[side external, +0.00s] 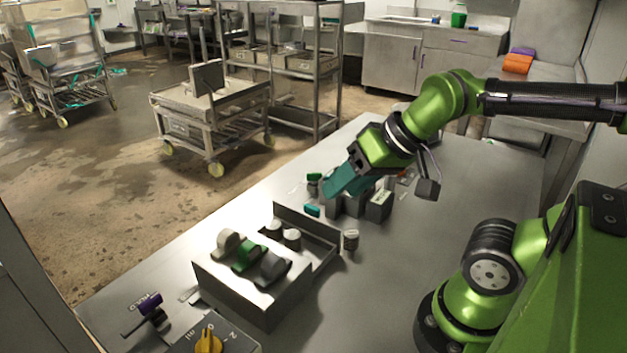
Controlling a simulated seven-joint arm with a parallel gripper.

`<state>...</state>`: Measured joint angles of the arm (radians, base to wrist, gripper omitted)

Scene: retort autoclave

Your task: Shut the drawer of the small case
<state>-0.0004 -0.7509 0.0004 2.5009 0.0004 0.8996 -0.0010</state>
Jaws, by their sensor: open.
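The small case (255,299) is a grey metal box at the front of the steel table. Its drawer (322,243) stands pulled out from the far side, towards the upper right. Two small pale-topped cylinders (292,237) are seen at the drawer. A beige, a green (246,255) and a dark grey rounded piece sit on the case top. My gripper (332,190) has teal fingers and is open, pointing down and left beyond the drawer's far end, apart from it. The gap between the fingers is not clear from this side.
A small jar (350,240) stands close to the drawer's right side. Grey blocks (379,206) stand under and beside my gripper, with small teal-topped items (312,210) nearby. A panel with a yellow knob (208,341) and a purple-ended lever (150,303) are at the front. The table's right middle is clear.

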